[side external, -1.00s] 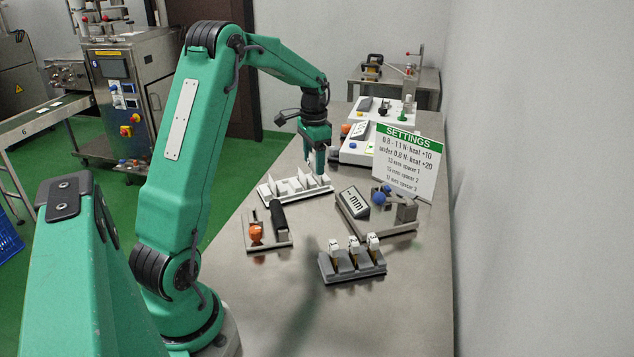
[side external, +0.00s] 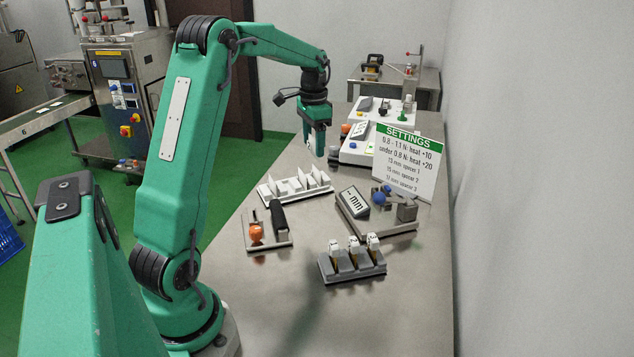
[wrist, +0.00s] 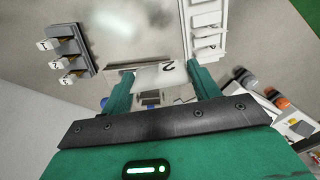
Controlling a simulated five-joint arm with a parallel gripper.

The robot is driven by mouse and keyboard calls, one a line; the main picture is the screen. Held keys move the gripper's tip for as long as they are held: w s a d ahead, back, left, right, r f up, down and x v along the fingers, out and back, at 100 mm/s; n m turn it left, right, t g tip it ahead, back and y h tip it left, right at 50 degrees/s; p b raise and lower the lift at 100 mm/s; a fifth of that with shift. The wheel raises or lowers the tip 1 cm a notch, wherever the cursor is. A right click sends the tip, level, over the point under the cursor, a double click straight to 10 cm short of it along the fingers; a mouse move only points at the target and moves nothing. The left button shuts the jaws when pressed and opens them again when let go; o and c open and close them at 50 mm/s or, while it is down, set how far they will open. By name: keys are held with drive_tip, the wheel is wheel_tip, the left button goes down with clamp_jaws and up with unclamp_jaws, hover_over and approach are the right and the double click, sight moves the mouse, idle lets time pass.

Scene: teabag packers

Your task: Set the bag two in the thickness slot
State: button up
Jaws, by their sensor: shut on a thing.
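My gripper (side external: 316,152) is shut on bag two (wrist: 158,76), a white teabag marked "2" between the fingers in the wrist view. In the side view my gripper is above the far right end of the white bag rack (side external: 270,200), and the bag is barely visible there. The thickness gauge (side external: 395,231), a grey metal plate with an "mm" display, blue knob and metal block, sits right of and nearer than my gripper. The bag and gripper partly cover it in the wrist view, and I cannot make out its slot.
A board with a black handle and orange knob (side external: 256,232) lies left of the gauge. A grey rack with three tagged pieces (side external: 352,272) stands in front. The settings sign (side external: 408,165) rises behind the gauge. White machines (side external: 357,152) stand farther back. The near table is clear.

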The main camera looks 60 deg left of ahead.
drive_tip(key=w+d+r+m, duration=0.1)
drive_tip(key=w+d, duration=0.6)
drive_tip(key=d, duration=0.3)
drive_tip(key=w+d+r, duration=0.1)
drive_tip(key=w+d, duration=0.7)
drive_tip(key=d, duration=0.3)
drive_tip(key=f, duration=0.3)
drive_tip(key=a+f, duration=0.1)
drive_tip(key=shift+s+f, duration=0.3)
drive_tip(key=shift+f, duration=0.1)
drive_tip(key=w+a+f, duration=0.1)
drive_tip(key=a+f, duration=0.1)
drive_tip(key=a, duration=0.1)
drive_tip(key=a+f, duration=0.2)
drive_tip(key=a, duration=0.2)
drive_tip(key=w+a+f, duration=0.1)
drive_tip(key=a+f, duration=0.2)
drive_tip(key=a, duration=0.1)
drive_tip(key=shift+w+a, duration=0.1)
drive_tip(key=shift+w, duration=0.2)
drive_tip(key=shift+f, duration=0.1)
drive_tip(key=shift+f, duration=1.9)
drive_tip(key=shift+f, duration=0.15)
